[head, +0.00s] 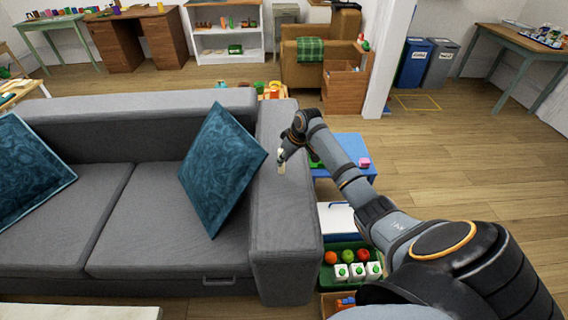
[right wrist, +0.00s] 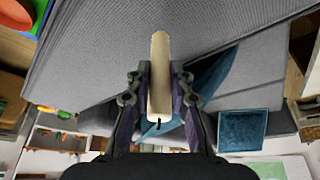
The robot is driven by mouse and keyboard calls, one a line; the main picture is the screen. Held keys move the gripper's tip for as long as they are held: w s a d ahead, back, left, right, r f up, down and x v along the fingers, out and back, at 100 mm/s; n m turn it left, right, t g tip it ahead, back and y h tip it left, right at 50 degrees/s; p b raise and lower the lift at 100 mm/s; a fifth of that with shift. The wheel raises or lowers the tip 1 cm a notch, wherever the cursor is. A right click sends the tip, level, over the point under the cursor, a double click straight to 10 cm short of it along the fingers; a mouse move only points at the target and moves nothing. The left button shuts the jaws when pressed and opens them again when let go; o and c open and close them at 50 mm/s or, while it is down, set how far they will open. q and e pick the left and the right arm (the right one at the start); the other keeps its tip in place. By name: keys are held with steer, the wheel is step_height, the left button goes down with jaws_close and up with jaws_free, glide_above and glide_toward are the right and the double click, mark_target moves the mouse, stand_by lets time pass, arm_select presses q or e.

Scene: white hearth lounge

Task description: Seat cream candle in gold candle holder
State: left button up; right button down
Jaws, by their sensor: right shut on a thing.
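My right gripper (head: 283,156) is shut on the cream candle (head: 281,168), over the right armrest of the grey sofa in the head view. In the right wrist view the candle (right wrist: 160,55) stands between the two fingers of the gripper (right wrist: 160,80). Its dark wick end points back toward the palm and its plain end points away. I cannot tell whether the candle touches the armrest. I cannot make out a gold candle holder in either view. My left gripper is not in view.
The grey sofa (head: 180,240) carries teal cushions (head: 222,165). Right of its armrest are a blue table (head: 352,146) with a pink block and a green crate (head: 341,257) of fruit and white cartons. A white pillar (head: 388,60) stands behind. The wooden floor at right is open.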

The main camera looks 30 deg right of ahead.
steer(key=shift+f, duration=1.1)
steer(key=c, duration=1.2)
jaws_free()
steer(key=shift+f, duration=0.1)
